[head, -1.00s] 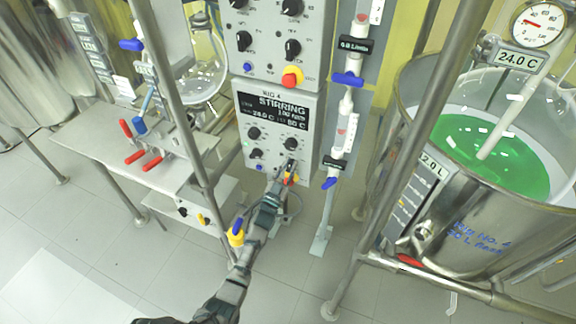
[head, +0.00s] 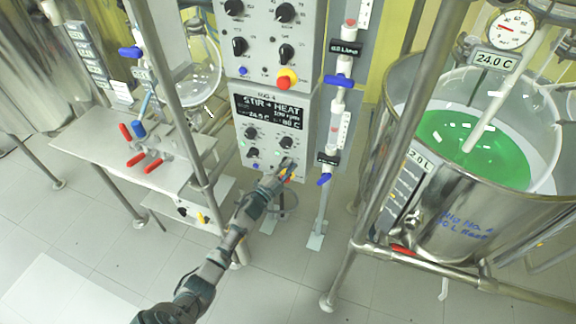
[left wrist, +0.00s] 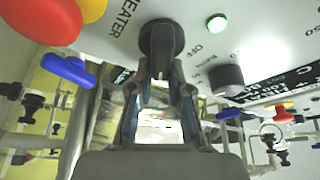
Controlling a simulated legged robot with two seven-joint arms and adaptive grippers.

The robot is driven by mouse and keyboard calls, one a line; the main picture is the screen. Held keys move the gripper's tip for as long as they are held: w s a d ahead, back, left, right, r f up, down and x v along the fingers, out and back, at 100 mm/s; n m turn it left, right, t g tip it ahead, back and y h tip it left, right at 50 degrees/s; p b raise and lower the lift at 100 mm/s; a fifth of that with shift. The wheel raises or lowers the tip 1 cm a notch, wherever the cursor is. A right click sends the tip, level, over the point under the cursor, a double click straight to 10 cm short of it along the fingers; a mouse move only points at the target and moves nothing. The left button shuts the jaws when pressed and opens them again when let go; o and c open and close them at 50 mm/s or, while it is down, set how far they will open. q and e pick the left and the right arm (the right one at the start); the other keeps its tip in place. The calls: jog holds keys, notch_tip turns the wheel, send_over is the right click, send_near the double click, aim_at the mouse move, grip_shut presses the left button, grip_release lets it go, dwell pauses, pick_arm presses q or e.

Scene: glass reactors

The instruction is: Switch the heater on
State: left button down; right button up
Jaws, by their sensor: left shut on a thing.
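The control box (head: 245,128) of Rig No. 4 has a black display (head: 270,112) reading "STIR + HEAT", with rpm and temperature figures below. My left gripper (head: 284,168) is at the box's lower right. In the left wrist view, the gripper (left wrist: 160,76) is shut on the black heater knob (left wrist: 161,38), beside the printed word "HEATER". A green lamp (left wrist: 216,23) is lit beside that knob, near the "OFF" mark. In the head view the gripper mostly hides the heater knob. My right gripper is not in view.
A red and yellow button (left wrist: 50,18) sits close to the knob, and another black knob (left wrist: 227,80) is nearby. A steel reactor (head: 450,215) with green liquid stands right. A shelf (head: 105,150) with red-handled valves stands left. Steel frame posts flank the box.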

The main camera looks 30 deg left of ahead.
pick_arm(q)
jog(key=shift+s+a+f+m+g, duration=0.1)
jog(key=shift+a+f+m+g, duration=0.25)
jog(key=shift+f, duration=0.2)
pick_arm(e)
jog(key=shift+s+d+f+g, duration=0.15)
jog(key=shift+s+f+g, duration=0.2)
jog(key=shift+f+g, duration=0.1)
pick_arm(q)
jog(key=c, duration=1.1)
grip_release()
jog(key=shift+a, duration=0.25)
jog(key=shift+d+r, duration=0.1)
jog(key=shift+d, duration=0.15)
jog(key=s+a+f, duration=0.1)
jog(key=s+f, duration=0.1)
jog(key=s, duration=0.9)
jog(key=shift+s+a+f, duration=0.15)
jog(key=shift+s+a, duration=0.15)
jog(key=shift+a, duration=0.05)
